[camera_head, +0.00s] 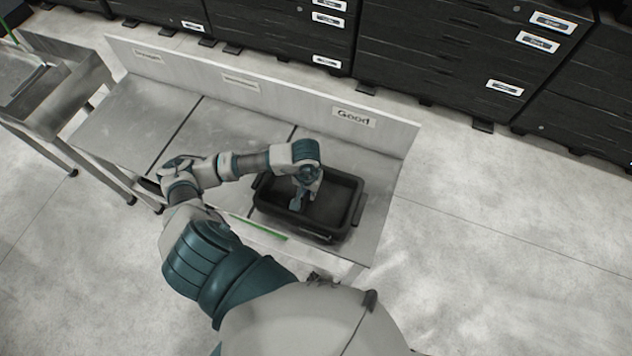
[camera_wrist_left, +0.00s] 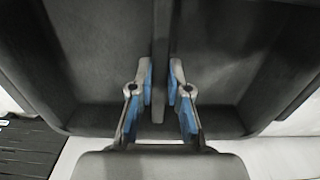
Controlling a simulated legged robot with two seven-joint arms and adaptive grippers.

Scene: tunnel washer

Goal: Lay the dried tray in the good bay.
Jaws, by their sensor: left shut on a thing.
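The black tray (camera_head: 300,226), a shallow rectangular tub with a central divider, is over the good bay (camera_head: 376,212), the right-hand bay of the metal bench. My left gripper (camera_head: 302,196) reaches down into it. In the left wrist view my left gripper (camera_wrist_left: 159,85) has its blue-padded fingers on both sides of the divider (camera_wrist_left: 160,35) and is shut on it. The tray looks roughly level. I cannot tell whether its underside touches the bench. The Good label (camera_head: 354,117) is on the back panel behind it. My right gripper is not in view.
Two other bays (camera_head: 219,137) to the left look mostly clear, partly hidden by my arm. A green strip (camera_head: 262,230) runs along part of the front edge. A metal basin (camera_head: 70,95) stands at the far left. Black drawer cabinets (camera_head: 440,50) line the back. Floor at right is clear.

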